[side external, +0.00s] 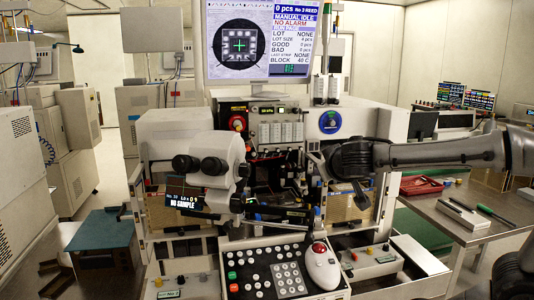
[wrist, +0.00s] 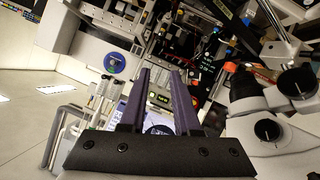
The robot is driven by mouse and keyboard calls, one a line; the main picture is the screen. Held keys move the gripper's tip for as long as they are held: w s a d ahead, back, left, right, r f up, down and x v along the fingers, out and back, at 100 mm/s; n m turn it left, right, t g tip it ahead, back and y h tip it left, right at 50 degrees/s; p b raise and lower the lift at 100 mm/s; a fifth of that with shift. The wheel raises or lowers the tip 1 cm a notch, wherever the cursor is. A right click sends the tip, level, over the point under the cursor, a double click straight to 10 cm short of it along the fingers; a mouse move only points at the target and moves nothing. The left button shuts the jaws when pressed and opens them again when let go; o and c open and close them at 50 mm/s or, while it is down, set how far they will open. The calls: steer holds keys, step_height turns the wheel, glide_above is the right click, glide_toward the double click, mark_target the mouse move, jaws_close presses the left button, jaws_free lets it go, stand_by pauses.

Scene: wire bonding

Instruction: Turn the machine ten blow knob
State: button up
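The wire bonding machine (side external: 265,112) stands in the middle of the side external view. Small knobs sit on its low front panels, one group at the front left (side external: 158,282) and one at the front right (side external: 370,251). Their labels are too small to read, so I cannot tell which is the ten blow knob. My gripper (side external: 361,196) hangs before the right part of the machine, above the right front panel and apart from it. In the wrist view my gripper (wrist: 159,76) has two dark purple fingers spread apart with nothing between them.
A white microscope (side external: 212,160) juts out at the machine's front left. A button panel (side external: 262,275) with a red-ball trackball (side external: 321,265) lies below. A monitor (side external: 268,40) stands on top. A metal table (side external: 450,215) with a red tray (side external: 421,185) is at right.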

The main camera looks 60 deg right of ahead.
steer(key=w+d+r+t+h, duration=0.2)
steer(key=w+d+r+h, duration=0.15)
steer(key=w, duration=0.35)
steer(key=n+t+y, duration=0.2)
steer(key=n+t, duration=0.1)
steer(key=n, duration=0.4)
glide_toward(266, 151)
steer(key=shift+h, duration=0.25)
steer(key=x, duration=0.9)
steer(key=shift+f, duration=0.2)
jaws_close()
